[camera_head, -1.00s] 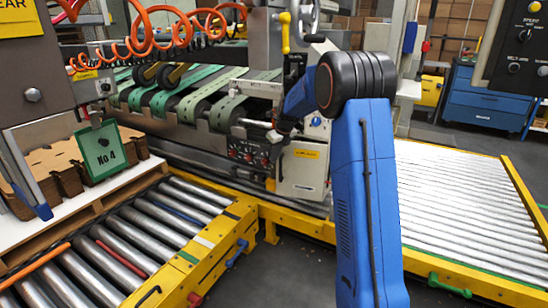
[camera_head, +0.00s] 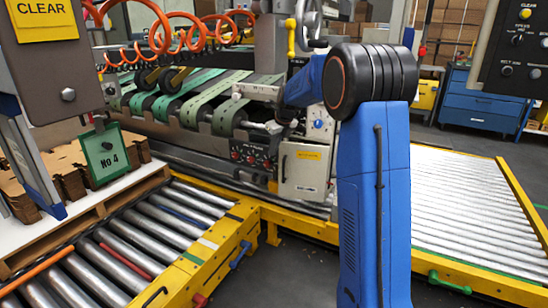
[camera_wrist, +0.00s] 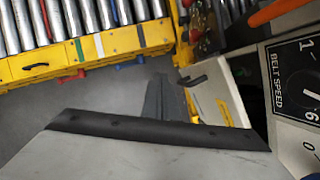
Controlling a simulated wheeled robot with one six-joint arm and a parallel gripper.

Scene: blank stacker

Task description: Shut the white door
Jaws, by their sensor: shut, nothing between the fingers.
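The white door (camera_head: 304,178) is a cream panel with a yellow label and a dark handle on the machine's front, low in the middle of the head view. In the wrist view the door (camera_wrist: 215,98) is seen steeply from above, with a dark gap along its right side; it appears to stand open. My gripper (camera_wrist: 165,98) shows in the wrist view as dark grey fingers, shut and empty, just left of the door. Whether they touch it I cannot tell. In the head view the fingers cannot be made out near my dark wrist.
Yellow-framed roller conveyors (camera_head: 205,250) lie at left, and another roller bed (camera_head: 480,215) at right. A control panel with a belt speed dial (camera_wrist: 295,85) is close at right in the wrist view. Grey floor is clear between the conveyors.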

